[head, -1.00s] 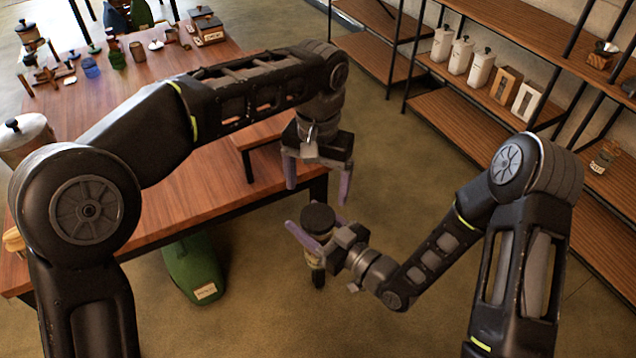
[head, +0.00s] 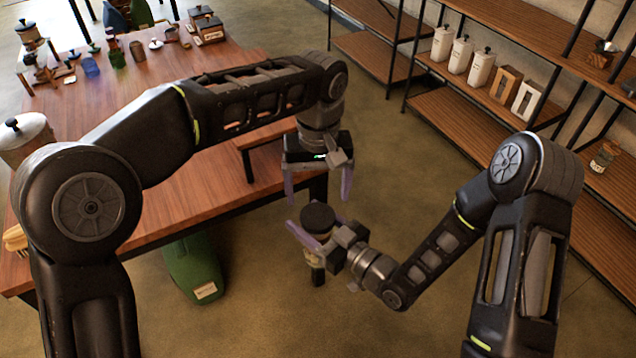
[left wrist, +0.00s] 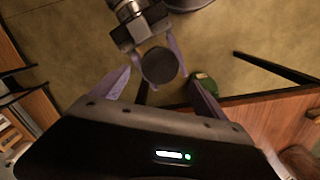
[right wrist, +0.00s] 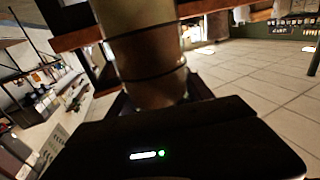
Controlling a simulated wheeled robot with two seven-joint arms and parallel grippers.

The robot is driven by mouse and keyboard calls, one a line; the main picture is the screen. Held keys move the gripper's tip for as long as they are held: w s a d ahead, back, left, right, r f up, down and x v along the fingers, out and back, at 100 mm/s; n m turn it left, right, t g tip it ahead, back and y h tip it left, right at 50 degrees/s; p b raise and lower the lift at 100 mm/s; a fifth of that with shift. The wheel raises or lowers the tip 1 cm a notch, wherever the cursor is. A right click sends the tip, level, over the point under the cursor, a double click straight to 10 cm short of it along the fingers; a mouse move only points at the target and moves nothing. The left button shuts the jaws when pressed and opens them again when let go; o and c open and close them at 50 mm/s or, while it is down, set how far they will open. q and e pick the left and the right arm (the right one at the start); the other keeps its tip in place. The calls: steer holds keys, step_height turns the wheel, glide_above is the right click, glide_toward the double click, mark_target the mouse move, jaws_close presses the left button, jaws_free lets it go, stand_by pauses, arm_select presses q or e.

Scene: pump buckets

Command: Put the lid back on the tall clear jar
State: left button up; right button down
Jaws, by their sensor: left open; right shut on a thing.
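A jar (head: 312,259) with brownish contents is held roughly upright by my right gripper (head: 318,243), off the table's edge above the floor. The dark round lid (head: 318,216) shows at the jar's top; I cannot tell how firmly it sits. The jar's body fills the upper middle of the right wrist view (right wrist: 145,60). My left gripper (head: 318,196) is open just above the lid and points down, with nothing between its fingers. In the left wrist view the lid (left wrist: 159,65) shows as a dark disc beyond and between the open fingers.
The wooden table (head: 200,190) stands at left with several jars and small items at its far end. A green container (head: 192,268) is on the floor by the table. Shelves (head: 470,110) with white canisters stand at right. The floor between is clear.

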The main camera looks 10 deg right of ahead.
mark_target(319, 216)
arm_select(q)
steer(key=shift+f, duration=3.15)
steer(key=shift+c, duration=0.2)
steer(key=c, duration=1.4)
steer(key=m, duration=0.4)
steer(key=shift+m, duration=0.4)
steer(key=m, duration=0.6)
steer(key=shift+m, duration=0.3)
steer(key=o, duration=1.5)
steer(key=shift+s, duration=0.1)
steer(key=shift+d+r, duration=0.1)
